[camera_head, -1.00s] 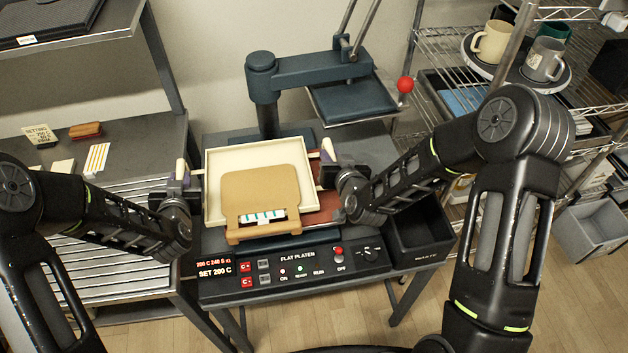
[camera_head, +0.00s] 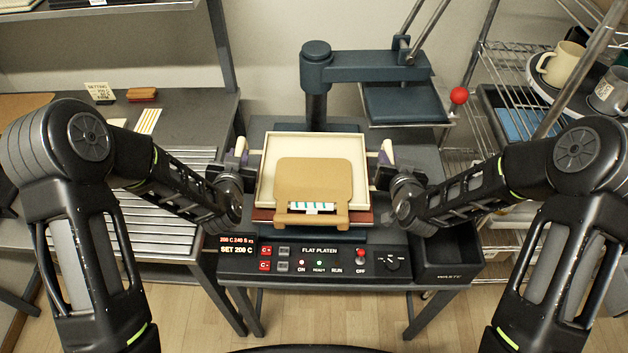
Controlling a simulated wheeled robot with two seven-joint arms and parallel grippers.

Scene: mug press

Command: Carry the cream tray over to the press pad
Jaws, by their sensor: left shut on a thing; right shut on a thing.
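The cream tray (camera_head: 267,180) is held level between my two grippers, over the reddish-brown press pad (camera_head: 263,215). The pad shows below the tray's near edge; whether the tray touches it I cannot tell. A tan board (camera_head: 314,172) with a white and teal strip lies in the tray, its near end overhanging the front rim. My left gripper (camera_head: 240,160) is shut on the tray's left handle. My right gripper (camera_head: 383,165) is shut on the tray's right handle.
The blue press head (camera_head: 400,103) is swung to the back right, with a red-knobbed lever (camera_head: 459,95). The control panel (camera_head: 320,262) is in front. A black bin (camera_head: 445,255) hangs at right. A slatted bench (camera_head: 170,200) stands left, and a wire rack with mugs (camera_head: 560,63) right.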

